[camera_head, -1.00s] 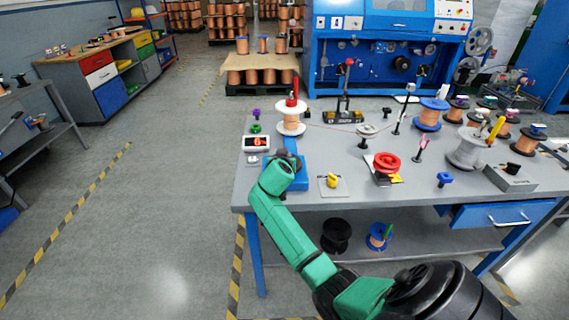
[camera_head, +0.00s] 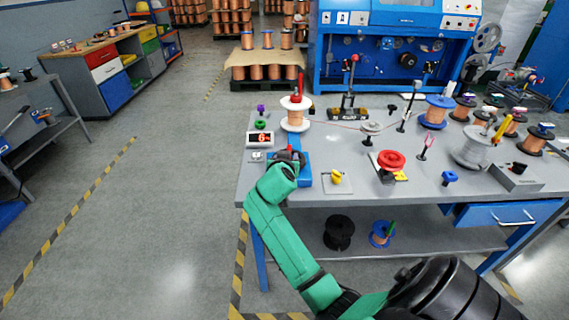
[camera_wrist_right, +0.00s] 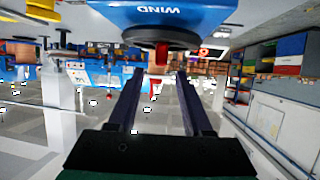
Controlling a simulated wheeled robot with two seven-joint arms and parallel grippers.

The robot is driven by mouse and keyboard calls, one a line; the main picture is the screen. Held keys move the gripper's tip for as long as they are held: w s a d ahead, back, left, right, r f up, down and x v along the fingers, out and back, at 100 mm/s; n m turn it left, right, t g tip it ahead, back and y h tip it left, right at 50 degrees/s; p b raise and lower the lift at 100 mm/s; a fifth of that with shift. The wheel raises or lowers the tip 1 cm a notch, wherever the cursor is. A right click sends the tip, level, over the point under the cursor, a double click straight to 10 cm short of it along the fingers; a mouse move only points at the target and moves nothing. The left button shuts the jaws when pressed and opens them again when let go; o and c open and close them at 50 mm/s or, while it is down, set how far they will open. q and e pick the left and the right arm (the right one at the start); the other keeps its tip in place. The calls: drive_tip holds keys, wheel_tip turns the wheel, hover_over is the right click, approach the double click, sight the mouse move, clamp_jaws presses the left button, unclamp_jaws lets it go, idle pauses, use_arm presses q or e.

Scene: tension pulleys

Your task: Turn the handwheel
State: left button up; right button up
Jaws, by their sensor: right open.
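A blue winder block (camera_head: 304,170) stands at the table's left front edge, with a white spool of copper wire (camera_head: 295,117) behind it. The wrist view shows the block upside down, marked WIND (camera_wrist_right: 160,12). A dark round handwheel (camera_wrist_right: 150,38) sits on its face, with a red knob (camera_wrist_right: 162,54) sticking out towards me. My right gripper (camera_wrist_right: 160,74) is open and empty, its two fingers apart on either side of the knob's line. In the head view my wrist hides most of the wheel and fingers. Contact cannot be told. My left gripper is not in view.
A counter display (camera_head: 260,139) stands left of the spool. A yellow part (camera_head: 337,176) on a pad and a red ring-shaped part (camera_head: 391,161) lie to the right. Spools and posts fill the table's right side. The floor left of the table is clear.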

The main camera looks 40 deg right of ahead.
drive_tip(key=v, duration=0.8)
drive_tip(key=shift+f, duration=0.1)
drive_tip(key=s+a+f+n+g+y, duration=0.3)
drive_tip(key=s+a+f+n+y, duration=0.25)
drive_tip(key=s+f, duration=0.4)
drive_tip(key=s+a+f+n+g+y, duration=0.35)
drive_tip(key=s+a+f+n, duration=0.3)
drive_tip(key=s+f, duration=0.3)
drive_tip(key=s+f+p, duration=0.3)
drive_tip(key=f+p, duration=0.1)
drive_tip(key=f, duration=1.7)
drive_tip(key=s+d+f+g+p, duration=0.1)
drive_tip(key=s+f, duration=0.3)
drive_tip(key=s, duration=0.3)
drive_tip(key=s+d+f+g+p, duration=0.1)
drive_tip(key=s+d+f, duration=0.1)
drive_tip(key=s+f, duration=0.3)
drive_tip(key=s, duration=0.3)
drive_tip(key=shift+s+f+m, duration=0.25)
drive_tip(key=shift+f+m, duration=0.05)
drive_tip(key=shift+f, duration=0.05)
